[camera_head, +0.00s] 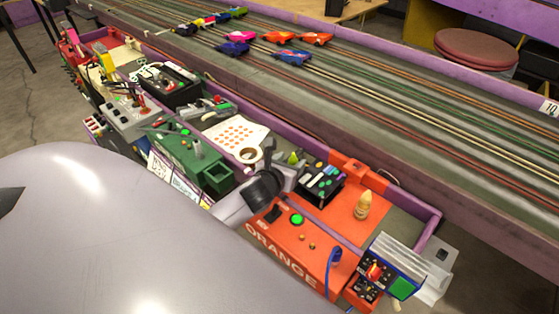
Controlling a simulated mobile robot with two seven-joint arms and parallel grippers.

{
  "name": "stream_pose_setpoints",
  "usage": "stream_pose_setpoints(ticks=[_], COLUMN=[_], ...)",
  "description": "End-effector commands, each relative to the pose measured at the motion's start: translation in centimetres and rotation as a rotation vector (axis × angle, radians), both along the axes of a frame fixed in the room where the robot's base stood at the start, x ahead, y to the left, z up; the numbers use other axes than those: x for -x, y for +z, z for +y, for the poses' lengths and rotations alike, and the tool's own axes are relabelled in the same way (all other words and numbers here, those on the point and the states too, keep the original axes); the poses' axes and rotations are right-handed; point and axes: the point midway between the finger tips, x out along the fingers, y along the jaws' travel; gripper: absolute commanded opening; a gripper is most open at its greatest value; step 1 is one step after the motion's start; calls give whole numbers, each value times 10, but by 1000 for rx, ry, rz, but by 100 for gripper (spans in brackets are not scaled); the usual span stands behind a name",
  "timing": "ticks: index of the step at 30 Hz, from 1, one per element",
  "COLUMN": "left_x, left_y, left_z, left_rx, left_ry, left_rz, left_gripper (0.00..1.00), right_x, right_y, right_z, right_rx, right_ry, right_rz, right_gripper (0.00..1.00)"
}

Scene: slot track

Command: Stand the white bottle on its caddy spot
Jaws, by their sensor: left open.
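My left gripper (286,171) reaches in from the left, past a dark wrist joint. It is open and lies left of the bottle, apart from it. Its fingers are small and partly hidden against the clutter. I cannot make out a marked caddy spot. My right gripper is not in view.
A black box with coloured buttons (321,184) stands between my gripper and the bottle. An orange control box (290,245) and a blue-edged device (388,268) are in front. A purple rim (415,205) borders the table. Slot cars (290,57) sit on the track behind.

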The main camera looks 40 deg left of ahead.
Motion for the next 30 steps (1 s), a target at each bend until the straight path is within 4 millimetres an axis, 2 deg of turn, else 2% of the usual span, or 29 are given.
stream_pose_setpoints(ticks=[6,13,19,30], left_x=[35,59,66,66], left_y=[15,25,27,27], left_z=[-8,-14,-15,-15], left_rx=[0,0,0,0], left_ry=[0,0,1,1], left_rz=[2,1,0,0], left_gripper=[55,55,55,55], right_x=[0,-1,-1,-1], right_y=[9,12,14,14], right_z=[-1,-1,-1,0], right_rx=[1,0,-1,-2], right_ry=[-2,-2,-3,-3], right_rz=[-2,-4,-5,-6], right_gripper=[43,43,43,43])
